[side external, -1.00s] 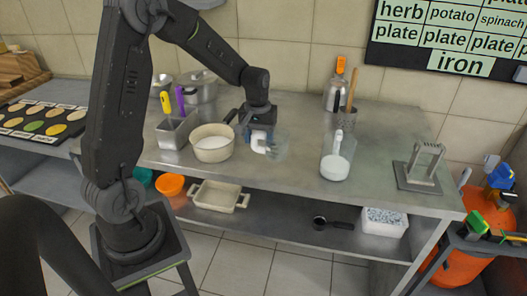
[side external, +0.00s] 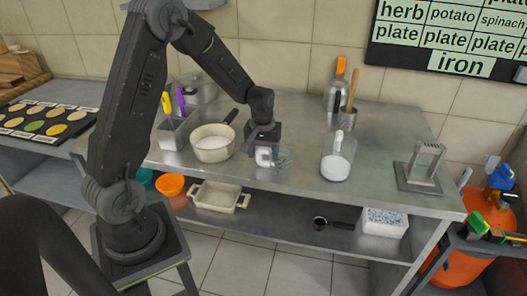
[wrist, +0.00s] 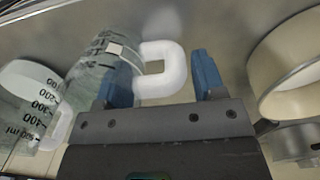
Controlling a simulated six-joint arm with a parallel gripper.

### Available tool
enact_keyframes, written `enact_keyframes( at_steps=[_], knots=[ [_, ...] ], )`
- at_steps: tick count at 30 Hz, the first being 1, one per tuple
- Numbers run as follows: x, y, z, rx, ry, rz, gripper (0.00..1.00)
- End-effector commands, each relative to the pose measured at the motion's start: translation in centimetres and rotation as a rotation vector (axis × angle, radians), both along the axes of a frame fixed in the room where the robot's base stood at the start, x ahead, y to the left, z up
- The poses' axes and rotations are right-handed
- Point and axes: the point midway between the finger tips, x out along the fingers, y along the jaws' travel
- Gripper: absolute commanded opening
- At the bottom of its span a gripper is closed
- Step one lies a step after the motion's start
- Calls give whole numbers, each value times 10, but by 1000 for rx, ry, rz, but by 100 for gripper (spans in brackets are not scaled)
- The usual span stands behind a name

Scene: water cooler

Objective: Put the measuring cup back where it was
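The measuring cup (side external: 286,160) is clear, with a white handle (side external: 265,157). It is low over the steel counter near its front edge; I cannot tell whether its base touches. My gripper (side external: 263,148) points down at the handle. In the wrist view, the cup (wrist: 98,68) is left of the handle (wrist: 175,72), which lies between the blue fingers of my gripper (wrist: 162,78).
A clear pitcher (side external: 337,165) with white contents stands to the right. A metal stand (side external: 420,175) is at the far right. Bare counter (side external: 300,125) lies behind the cup.

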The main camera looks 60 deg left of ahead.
Motion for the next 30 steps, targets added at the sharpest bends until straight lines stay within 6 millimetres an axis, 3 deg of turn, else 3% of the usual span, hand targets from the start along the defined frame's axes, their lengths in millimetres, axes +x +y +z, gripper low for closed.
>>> enact_keyframes(
  at_steps=[5,15,30],
  knots=[
    [0,0,0,0,0,0,80],
    [0,0,7,1,-2,0,80],
    [-2,2,101,2,-2,1,80]
  ],
)
